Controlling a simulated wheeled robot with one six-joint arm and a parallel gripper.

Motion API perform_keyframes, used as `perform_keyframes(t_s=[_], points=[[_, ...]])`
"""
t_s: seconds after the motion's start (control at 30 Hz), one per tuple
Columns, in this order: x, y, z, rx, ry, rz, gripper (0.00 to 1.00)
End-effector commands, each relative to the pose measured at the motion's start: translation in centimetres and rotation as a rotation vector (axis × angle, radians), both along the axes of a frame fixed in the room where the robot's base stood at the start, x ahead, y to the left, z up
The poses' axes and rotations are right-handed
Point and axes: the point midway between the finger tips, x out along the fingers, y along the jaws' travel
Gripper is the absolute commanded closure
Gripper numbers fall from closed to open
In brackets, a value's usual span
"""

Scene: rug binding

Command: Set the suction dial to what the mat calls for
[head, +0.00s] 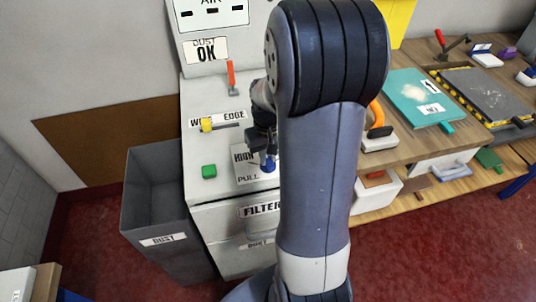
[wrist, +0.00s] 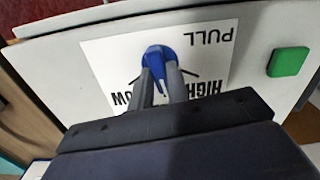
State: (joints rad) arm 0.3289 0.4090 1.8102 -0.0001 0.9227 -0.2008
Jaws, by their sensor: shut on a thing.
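The blue suction dial (wrist: 158,54) sits on a white plate (wrist: 105,62) printed HIGH, LOW and PULL, upside down in the wrist view. My gripper (wrist: 161,77) is shut on the dial, one grey finger on each side. A blue pointer shows between the fingers, roughly between the HIGH and LOW words; its exact setting is unclear. In the head view the dial (head: 268,164) is partly hidden by my gripper (head: 266,152). A teal mat (head: 405,88) with white labels lies on the bench at right; its print is too small to read.
A green button (head: 209,171), a yellow slider knob (head: 206,124) and an orange-red lever (head: 231,76) are on the machine (head: 199,215). A grey dust bin (head: 146,215) stands left of it. The wooden bench (head: 408,146) holds a dark board (head: 483,90) and tools.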

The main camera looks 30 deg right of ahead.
Motion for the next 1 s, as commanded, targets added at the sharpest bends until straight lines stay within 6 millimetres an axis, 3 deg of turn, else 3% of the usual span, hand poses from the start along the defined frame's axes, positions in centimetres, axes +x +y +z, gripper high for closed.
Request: perform_keyframes(t_s=[0.13, 0.6, 0.87, 0.9, 1.0], points=[[0.01, 0.0, 0.02, 0.0, 0.0, 0.0, 1.0], [0.03, -0.01, 0.04, 0.0, -0.001, -0.151, 1.0], [0.03, -0.01, 0.05, 0.0, -0.001, -0.153, 1.0], [0.03, -0.01, 0.05, 0.0, -0.001, -0.153, 0.8], [0.03, -0.01, 0.05, 0.0, -0.001, -0.153, 0.72]])
